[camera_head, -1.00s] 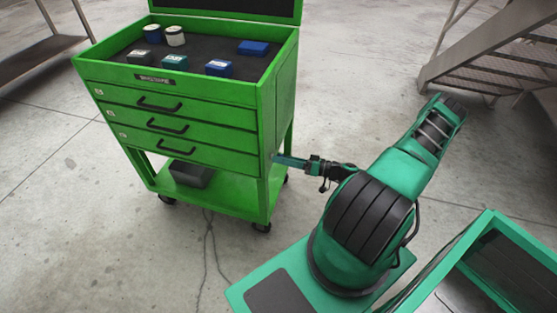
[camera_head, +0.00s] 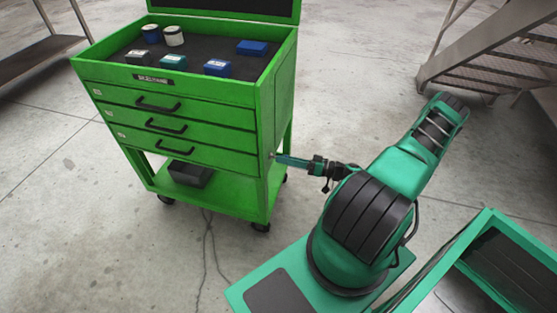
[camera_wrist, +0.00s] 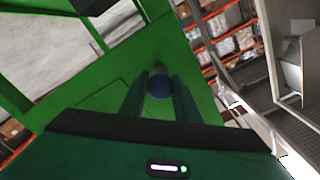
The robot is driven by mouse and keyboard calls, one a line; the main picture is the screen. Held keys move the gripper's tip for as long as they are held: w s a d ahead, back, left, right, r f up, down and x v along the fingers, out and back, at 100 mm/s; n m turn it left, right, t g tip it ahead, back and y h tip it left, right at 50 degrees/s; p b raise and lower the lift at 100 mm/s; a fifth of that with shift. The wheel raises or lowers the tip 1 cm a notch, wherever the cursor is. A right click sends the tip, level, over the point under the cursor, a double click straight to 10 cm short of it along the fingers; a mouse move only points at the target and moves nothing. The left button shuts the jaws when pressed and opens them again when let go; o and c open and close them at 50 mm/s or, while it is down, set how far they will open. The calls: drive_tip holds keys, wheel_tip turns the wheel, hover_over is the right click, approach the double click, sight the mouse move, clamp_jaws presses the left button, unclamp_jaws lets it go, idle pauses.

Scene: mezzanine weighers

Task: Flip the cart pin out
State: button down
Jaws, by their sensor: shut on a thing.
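The green cart (camera_head: 215,93) stands at centre left in the head view, with three drawers and a lower shelf. The cart pin shows in the wrist view as a dark blue round knob (camera_wrist: 160,86) on the cart's green side panel (camera_wrist: 110,98). My gripper (camera_head: 281,158) reaches in from the right to the cart's right side, below the drawer level. In the wrist view its two fingers (camera_wrist: 160,97) stand either side of the knob and are shut on it. The pin's shaft is hidden behind the knob.
Small boxes (camera_head: 218,68) and cans (camera_head: 173,36) sit on the cart's top tray. A dark box (camera_head: 188,173) lies on the lower shelf. Metal stairs (camera_head: 490,60) stand at the upper right. Floor between cart and stairs is clear.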

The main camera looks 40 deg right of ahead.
drive_tip(key=c, duration=1.3)
unclamp_jaws()
drive_tip(key=shift+s+d, duration=0.1)
drive_tip(key=shift+d, duration=0.05)
drive_tip(key=shift+c, duration=0.2)
drive_tip(key=shift+s, duration=0.1)
drive_tip(key=v, duration=1)
drive_tip(key=shift+s+d, duration=0.2)
drive_tip(key=shift+d, duration=0.1)
